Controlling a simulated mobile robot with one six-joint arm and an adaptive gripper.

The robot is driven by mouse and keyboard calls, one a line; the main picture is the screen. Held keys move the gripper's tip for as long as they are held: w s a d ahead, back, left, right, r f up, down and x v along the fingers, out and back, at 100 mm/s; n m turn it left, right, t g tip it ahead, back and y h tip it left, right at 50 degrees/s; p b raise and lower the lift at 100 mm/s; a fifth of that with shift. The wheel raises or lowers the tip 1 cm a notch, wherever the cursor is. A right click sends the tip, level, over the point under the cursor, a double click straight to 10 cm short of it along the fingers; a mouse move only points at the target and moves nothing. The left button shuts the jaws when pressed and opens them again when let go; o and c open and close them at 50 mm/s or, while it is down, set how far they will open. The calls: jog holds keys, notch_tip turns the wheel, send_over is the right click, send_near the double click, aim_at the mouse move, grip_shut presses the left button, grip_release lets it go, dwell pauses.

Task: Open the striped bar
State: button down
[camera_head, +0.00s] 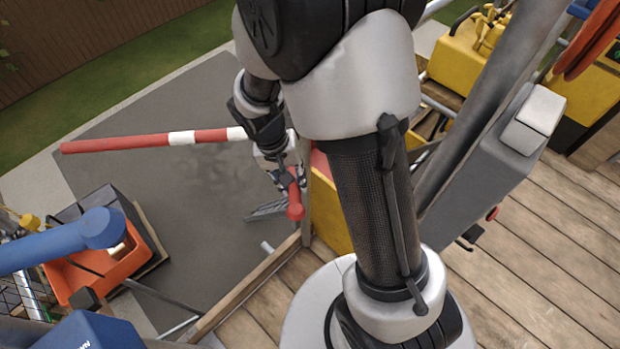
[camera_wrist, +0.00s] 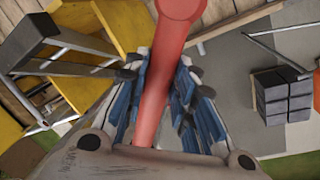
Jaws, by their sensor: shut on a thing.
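The striped bar (camera_head: 180,138), red with white bands, extends left from behind my arm in the head view and lies roughly level. Its right end is hidden by my arm. My gripper (camera_head: 287,180) is shut on a red handle (camera_head: 295,210) with a rounded end. In the wrist view, the handle (camera_wrist: 178,35) runs between the blue-padded fingers of my gripper (camera_wrist: 164,78), with its round end past the fingertips. I cannot tell how the handle joins the striped bar.
A wooden deck (camera_head: 535,235) with a timber edge lies at right. A yellow box (camera_head: 333,208) stands beside the handle. An orange crate (camera_head: 95,275) and a blue tube (camera_head: 60,245) are at lower left. Grey paving (camera_head: 190,225) lies open under the bar.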

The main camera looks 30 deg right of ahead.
jog(key=shift+w+a+m+g, duration=0.1)
jog(key=shift+w+a+m, duration=0.4)
jog(key=shift+a+m, duration=0.25)
jog(key=shift+w+a+m+g, duration=0.1)
jog(key=shift+w+a+m, duration=0.4)
jog(key=shift+a, duration=0.4)
jog(key=shift+w+a+m+g, duration=0.1)
jog(key=shift+w+a+m, duration=0.4)
jog(key=shift+a+m, duration=0.25)
jog(key=c, duration=1.3)
grip_release()
jog(key=shift+c, duration=0.2)
jog(key=shift+r, duration=0.1)
jog(key=v, duration=1.2)
